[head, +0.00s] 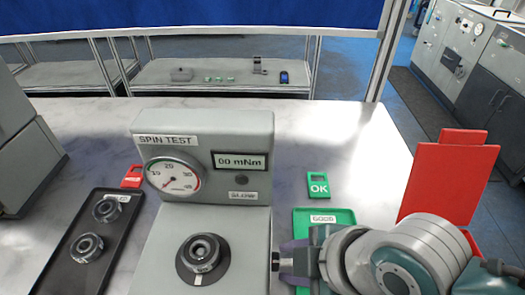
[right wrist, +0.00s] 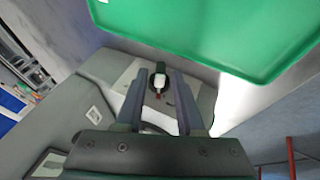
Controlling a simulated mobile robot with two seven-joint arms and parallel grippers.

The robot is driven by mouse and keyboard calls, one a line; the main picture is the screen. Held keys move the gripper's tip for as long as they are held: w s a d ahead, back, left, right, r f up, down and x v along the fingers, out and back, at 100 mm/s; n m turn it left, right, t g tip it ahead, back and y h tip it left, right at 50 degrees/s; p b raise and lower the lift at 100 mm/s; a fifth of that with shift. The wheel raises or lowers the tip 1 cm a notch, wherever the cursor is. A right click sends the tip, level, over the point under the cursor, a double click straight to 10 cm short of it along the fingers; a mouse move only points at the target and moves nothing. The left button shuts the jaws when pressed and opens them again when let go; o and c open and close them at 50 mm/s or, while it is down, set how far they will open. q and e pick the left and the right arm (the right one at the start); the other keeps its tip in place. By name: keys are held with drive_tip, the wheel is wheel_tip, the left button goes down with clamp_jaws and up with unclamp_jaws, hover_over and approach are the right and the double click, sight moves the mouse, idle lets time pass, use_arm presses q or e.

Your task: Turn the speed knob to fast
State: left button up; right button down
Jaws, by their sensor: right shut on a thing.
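The grey spin test machine (head: 255,135) stands mid-table in the head view. Its display (head: 240,161) reads 00 mNm and the label below reads SLOW (head: 243,195). The speed knob (head: 275,262) is small and dark, on the machine's right side. In the right wrist view the knob (right wrist: 158,80) has a white pointer, with a red mark by it. My right gripper (head: 285,261) comes in from the right and is shut on the knob; its fingers lie on either side of it. My left gripper is not in view.
A green tray (head: 342,217) labelled GOOD lies right of the machine, partly under my right arm. A green OK tag (head: 318,185) lies behind it. A red bin (head: 440,180) stands further right. A black tray (head: 64,262) with bearings and a red tag (head: 132,177) are at left.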

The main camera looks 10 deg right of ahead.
drive_tip(key=shift+w+d+r+g, duration=0.15)
drive_tip(key=shift+w+g, duration=0.2)
drive_tip(key=shift+g, duration=0.55)
drive_tip(key=shift+w+f+m+g+y+b, duration=0.15)
drive_tip(key=shift+g+y+b, duration=0.1)
drive_tip(key=shift+g, duration=0.15)
drive_tip(key=shift+f+m+g+y+b, duration=0.15)
drive_tip(key=shift+g+y+b, duration=0.1)
drive_tip(key=shift+g, duration=0.15)
drive_tip(key=g+b, duration=0.1)
drive_tip(key=b, duration=0.1)
drive_tip(key=g+b, duration=0.1)
drive_tip(key=b, duration=0.2)
drive_tip(key=m+g+y+b, duration=0.1)
drive_tip(key=g+b, duration=0.1)
drive_tip(key=shift+w+f, duration=0.4)
drive_tip(key=g+b, duration=0.1)
drive_tip(key=b, duration=0.3)
drive_tip(key=g+y+b, duration=0.1)
drive_tip(key=b, duration=0.3)
drive_tip(key=m+g+b, duration=0.1)
drive_tip(key=g+b, duration=0.1)
drive_tip(key=b, duration=0.1)
drive_tip(key=shift+w+d+y+b, duration=0.2)
drive_tip(key=shift+w+y+b, duration=0.1)
drive_tip(key=shift+y+b, duration=0.1)
drive_tip(key=shift+r+g+b, duration=0.2)
drive_tip(key=shift+g+b, duration=0.3)
drive_tip(key=shift+b, duration=0.3)
